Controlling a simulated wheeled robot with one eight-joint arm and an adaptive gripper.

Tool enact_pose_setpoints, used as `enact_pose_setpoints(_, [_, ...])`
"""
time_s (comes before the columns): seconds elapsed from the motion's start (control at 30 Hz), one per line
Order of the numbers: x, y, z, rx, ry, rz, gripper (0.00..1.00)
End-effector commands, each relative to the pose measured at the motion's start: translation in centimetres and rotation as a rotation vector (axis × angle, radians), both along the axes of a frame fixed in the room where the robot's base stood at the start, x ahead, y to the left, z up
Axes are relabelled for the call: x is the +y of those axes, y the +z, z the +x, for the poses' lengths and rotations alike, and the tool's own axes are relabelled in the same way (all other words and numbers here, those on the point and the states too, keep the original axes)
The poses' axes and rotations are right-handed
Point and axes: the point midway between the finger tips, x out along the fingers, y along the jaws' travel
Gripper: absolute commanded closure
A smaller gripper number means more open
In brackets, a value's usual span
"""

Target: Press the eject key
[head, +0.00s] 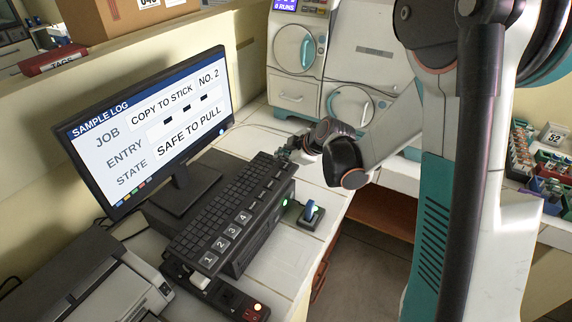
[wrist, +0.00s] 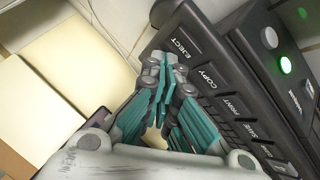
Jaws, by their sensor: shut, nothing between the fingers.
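The black eject key (wrist: 184,47), labelled EJECT, is at the end of a row of labelled keys in the wrist view. My gripper (wrist: 166,62) is shut and empty, its fingertips right at the lower left edge of that key; I cannot tell whether they touch it. In the head view my gripper (head: 284,155) is at the far end of the black keyboard (head: 225,205), and the eject key cannot be made out there. The monitor (head: 150,130) reads JOB COPY TO STICK NO. 2 and STATE SAFE TO PULL.
The COPY key (wrist: 208,77) is right beside the eject key, with PRINT and further keys along the row. A green light (wrist: 285,65) glows on the black unit. A blue item on a small black stand (head: 311,212) is right of the keyboard. A printer (head: 85,285) is front left.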

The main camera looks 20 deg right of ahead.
Motion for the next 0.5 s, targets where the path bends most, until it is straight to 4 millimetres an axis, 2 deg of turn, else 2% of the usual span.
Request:
enact_pose_setpoints(0.27, [0.0, 0.1, 0.0, 0.000, 0.000, 0.000, 1.00])
enact_pose_setpoints(0.5, [0.0, 1.9, 0.0, 0.000, 0.000, 0.000, 1.00])
